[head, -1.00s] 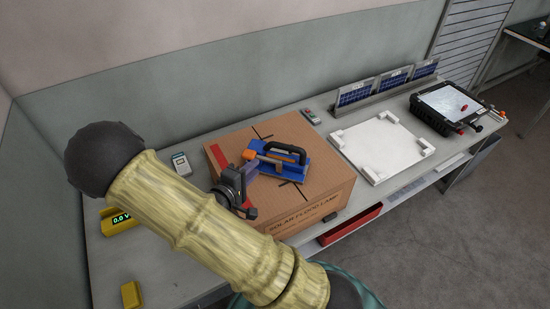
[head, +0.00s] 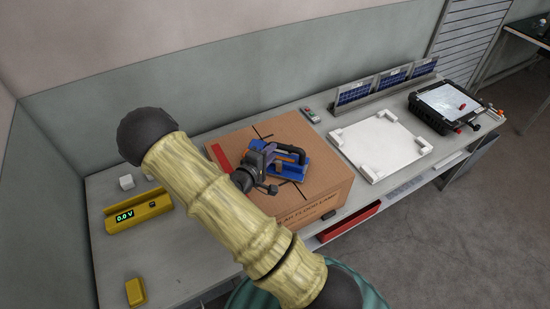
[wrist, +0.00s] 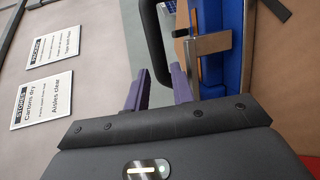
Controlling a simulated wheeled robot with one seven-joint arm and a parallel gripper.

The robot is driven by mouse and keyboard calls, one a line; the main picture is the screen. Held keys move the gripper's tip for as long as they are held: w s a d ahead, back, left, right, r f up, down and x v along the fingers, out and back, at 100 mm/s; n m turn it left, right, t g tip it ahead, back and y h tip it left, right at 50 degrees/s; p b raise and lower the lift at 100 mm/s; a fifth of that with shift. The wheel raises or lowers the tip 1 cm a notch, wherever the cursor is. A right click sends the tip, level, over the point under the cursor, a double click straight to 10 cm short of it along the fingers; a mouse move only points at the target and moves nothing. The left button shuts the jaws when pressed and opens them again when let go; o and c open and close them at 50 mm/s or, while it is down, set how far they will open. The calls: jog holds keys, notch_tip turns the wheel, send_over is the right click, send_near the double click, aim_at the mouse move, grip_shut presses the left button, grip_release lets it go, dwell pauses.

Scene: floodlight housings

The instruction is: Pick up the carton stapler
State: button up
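The carton stapler (head: 291,170) lies on top of the cardboard carton (head: 325,185). It has a blue base, a black loop handle and a metal and orange part. In the wrist view the stapler (wrist: 234,55) fills the upper right, with its black handle (wrist: 152,40) at top centre. My gripper (head: 262,158) is at the stapler's left end in the head view and hides part of it. In the wrist view my gripper (wrist: 160,78) has its two purple fingers apart, with the lower handle between them in the picture. I cannot tell whether they touch it.
A white tray (head: 380,148) with raised corners is right of the carton. Small solar panels (head: 388,83) stand behind it, and a black case (head: 443,106) is farther right. A yellow meter (head: 138,212) and a yellow block (head: 135,291) are at left. Printed signs (wrist: 42,101) show in the wrist view.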

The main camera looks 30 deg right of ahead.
jog(key=p+x, duration=0.2)
jog(key=x, duration=0.2)
jog(key=shift+w+d, duration=0.15)
jog(key=shift+w, duration=0.05)
jog(key=shift+w+d+f, duration=0.1)
jog(key=shift+w+d, duration=0.05)
jog(key=shift+d, duration=0.05)
grip_shut()
jog(key=shift+a, duration=0.1)
dwell(0.8)
dwell(0.4)
